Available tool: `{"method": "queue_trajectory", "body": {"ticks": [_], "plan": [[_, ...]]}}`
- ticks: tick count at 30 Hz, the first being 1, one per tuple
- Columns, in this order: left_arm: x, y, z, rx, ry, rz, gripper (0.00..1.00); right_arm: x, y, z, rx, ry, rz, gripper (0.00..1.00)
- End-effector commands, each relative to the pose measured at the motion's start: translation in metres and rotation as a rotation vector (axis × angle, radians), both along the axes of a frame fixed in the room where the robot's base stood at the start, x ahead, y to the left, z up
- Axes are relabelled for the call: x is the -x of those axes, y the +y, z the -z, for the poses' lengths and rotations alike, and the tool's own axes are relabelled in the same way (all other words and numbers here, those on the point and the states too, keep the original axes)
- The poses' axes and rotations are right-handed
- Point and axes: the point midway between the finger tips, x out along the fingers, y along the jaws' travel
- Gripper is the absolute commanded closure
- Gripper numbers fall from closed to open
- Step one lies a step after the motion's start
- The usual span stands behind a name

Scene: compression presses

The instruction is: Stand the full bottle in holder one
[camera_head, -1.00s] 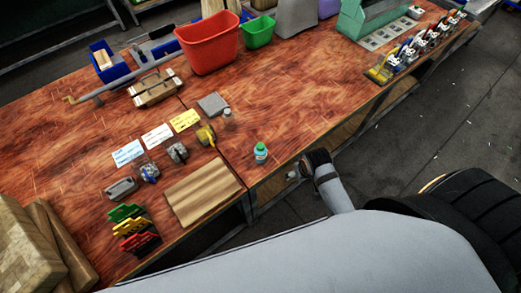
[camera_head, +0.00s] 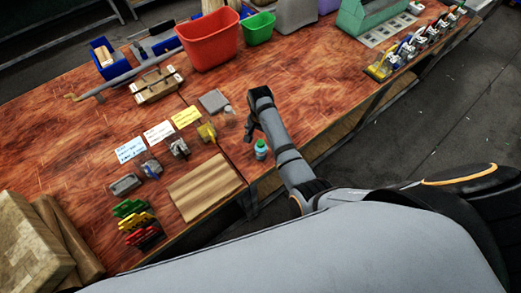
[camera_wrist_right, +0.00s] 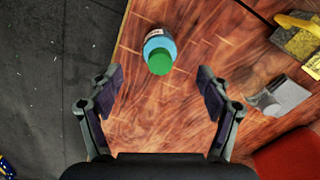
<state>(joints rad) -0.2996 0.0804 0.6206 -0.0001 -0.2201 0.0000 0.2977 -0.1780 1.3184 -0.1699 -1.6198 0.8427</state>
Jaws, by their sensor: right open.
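A bottle of blue liquid with a green cap (camera_head: 261,149) stands upright near the table's front edge. In the right wrist view the bottle (camera_wrist_right: 158,42) lies ahead of and between my open right fingers (camera_wrist_right: 159,77), with its cap towards me. In the head view my right gripper (camera_head: 250,128) is above the table, just behind the bottle and apart from it. A row of small holders or clamps includes a yellow one (camera_head: 207,132), a grey one (camera_head: 179,148) and one with blue (camera_head: 152,169). I cannot tell which is holder one. My left gripper is not in view.
Blue, white and yellow cards (camera_head: 186,117) lie behind the row. A small clear bottle (camera_head: 229,110) stands by a grey pad (camera_head: 213,101). A striped wooden board (camera_head: 205,188) lies in front. Red (camera_head: 210,42) and green bins stand behind.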

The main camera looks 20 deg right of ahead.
Motion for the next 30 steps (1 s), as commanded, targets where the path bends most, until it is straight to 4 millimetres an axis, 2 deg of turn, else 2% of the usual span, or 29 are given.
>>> {"method": "queue_trajectory", "body": {"ticks": [6,14,18,24,27,30], "plan": [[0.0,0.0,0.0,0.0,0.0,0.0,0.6,0.001,-0.001,0.038,0.002,0.004,-0.001,0.22],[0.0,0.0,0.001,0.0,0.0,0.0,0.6,0.0,-0.001,0.05,0.001,-0.001,-0.001,0.22],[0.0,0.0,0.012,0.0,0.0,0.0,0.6,-0.001,-0.002,0.067,0.001,0.002,-0.002,0.22],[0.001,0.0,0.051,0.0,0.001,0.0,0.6,-0.003,-0.002,0.099,0.0,0.0,-0.002,0.22],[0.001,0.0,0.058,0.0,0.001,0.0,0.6,-0.004,-0.002,0.104,0.0,-0.001,-0.002,0.22],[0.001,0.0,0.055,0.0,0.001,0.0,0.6,-0.003,-0.002,0.101,0.001,-0.001,-0.002,0.22]]}}
